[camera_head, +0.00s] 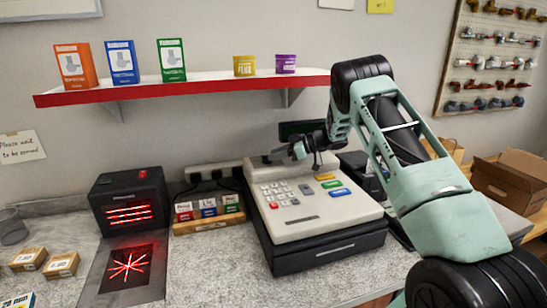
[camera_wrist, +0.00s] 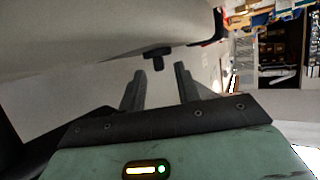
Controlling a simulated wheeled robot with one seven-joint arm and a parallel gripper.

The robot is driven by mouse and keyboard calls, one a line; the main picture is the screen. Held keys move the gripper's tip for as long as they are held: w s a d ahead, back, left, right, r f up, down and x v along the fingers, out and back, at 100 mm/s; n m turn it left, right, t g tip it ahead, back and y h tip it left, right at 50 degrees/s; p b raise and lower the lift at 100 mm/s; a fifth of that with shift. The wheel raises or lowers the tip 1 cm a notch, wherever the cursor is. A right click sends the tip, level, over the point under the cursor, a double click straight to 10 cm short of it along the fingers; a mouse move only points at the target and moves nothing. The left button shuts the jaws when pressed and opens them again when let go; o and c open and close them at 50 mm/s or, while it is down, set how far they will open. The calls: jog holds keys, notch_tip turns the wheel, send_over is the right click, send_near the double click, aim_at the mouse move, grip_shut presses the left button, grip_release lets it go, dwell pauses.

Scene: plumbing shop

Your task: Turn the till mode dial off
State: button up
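The till (camera_head: 318,222) is a cream cash register on a black drawer base, with a keypad and coloured keys on its sloped top. My gripper (camera_head: 284,156) is over the upper left part of the till, close to its top edge. In the wrist view my gripper (camera_wrist: 160,70) has its two fingers apart with nothing between them. A small dark knob-like piece (camera_wrist: 154,57) stands out from a pale surface just beyond the fingertips; it looks like the mode dial. Its setting cannot be read. In the head view my gripper and arm hide the dial area.
A red-edged shelf (camera_head: 190,90) with boxes and tins hangs above the counter. A black scanner (camera_head: 130,198) with red light and a rack of small boxes (camera_head: 208,222) stand left of the till. Cardboard boxes (camera_head: 510,180) are at the right. The counter front (camera_head: 205,265) is clear.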

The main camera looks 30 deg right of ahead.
jog(key=b+v, duration=0.4)
jog(key=v, duration=1.1)
jog(key=shift+s+d+r, duration=0.2)
jog(key=shift+s, duration=0.05)
